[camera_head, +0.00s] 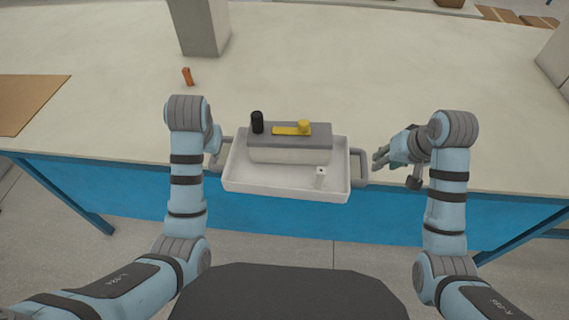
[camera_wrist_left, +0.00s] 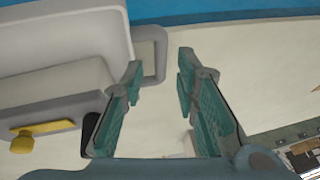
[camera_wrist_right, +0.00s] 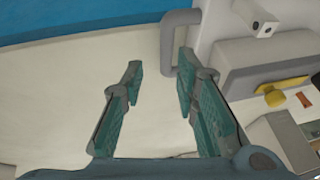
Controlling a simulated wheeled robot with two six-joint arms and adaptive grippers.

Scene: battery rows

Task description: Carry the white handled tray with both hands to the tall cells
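The white tray (camera_head: 285,190) sits at the near edge of the table, with a grey loop handle at each end. A small white cell (camera_head: 320,177) stands in it. A grey-topped block (camera_head: 290,153) at its back carries a black cylinder (camera_head: 257,122) and a yellow piece (camera_head: 292,130). My left gripper (camera_wrist_left: 162,60) is open by the left handle (camera_wrist_left: 152,50), which lies nearer its left finger; the wrist mostly hides it in the head view. My right gripper (camera_wrist_right: 159,62) is open; the right handle (camera_wrist_right: 178,42) lies near its right finger. In the head view my right gripper (camera_head: 380,158) is just right of that handle.
An orange cell (camera_head: 187,76) stands on the table (camera_head: 400,60) behind the tray to the left. A grey block (camera_head: 200,28) stands farther back. A brown mat (camera_head: 25,100) lies at the far left. The table behind and right of the tray is mostly clear.

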